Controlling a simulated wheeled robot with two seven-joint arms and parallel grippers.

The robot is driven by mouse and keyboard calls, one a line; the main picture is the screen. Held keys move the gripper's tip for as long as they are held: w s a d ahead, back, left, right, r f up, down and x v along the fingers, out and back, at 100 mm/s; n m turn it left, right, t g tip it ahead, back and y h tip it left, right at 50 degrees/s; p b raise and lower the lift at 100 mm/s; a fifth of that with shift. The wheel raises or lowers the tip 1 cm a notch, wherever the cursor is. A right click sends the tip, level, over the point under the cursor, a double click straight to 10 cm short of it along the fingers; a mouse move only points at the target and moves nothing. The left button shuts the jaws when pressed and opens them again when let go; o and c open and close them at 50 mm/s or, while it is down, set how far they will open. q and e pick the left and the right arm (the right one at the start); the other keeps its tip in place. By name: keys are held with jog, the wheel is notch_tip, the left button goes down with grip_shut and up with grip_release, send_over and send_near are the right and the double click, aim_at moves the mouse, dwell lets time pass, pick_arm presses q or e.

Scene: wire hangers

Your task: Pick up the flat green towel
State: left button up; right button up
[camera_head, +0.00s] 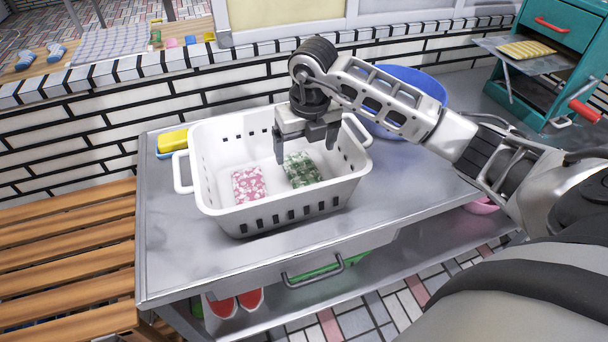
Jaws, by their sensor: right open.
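The green patterned towel (302,170) lies folded flat in the white basket (264,216), on the right side of its floor. A pink patterned towel (249,185) lies beside it to the left. My right gripper (304,157) is over the basket, pointing down, with its jaws apart above and around the upper part of the green towel. The fingers hide a little of the towel's far side. I cannot tell whether they touch it. Nothing is held between them. My left gripper is not in view.
The basket stands on a grey metal table (410,195). A blue basin (415,85) is behind my right arm. Yellow and blue items (173,142) lie left of the basket. A wooden slatted bench (70,250) is at left, a teal cabinet (565,65) at right.

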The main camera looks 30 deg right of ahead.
aim_at(305, 175)
jog(key=f, duration=0.8)
jog(key=shift+w+d, duration=0.25)
jog(key=shift+w, duration=0.1)
jog(key=shift+r, duration=0.1)
jog(key=c, duration=1.4)
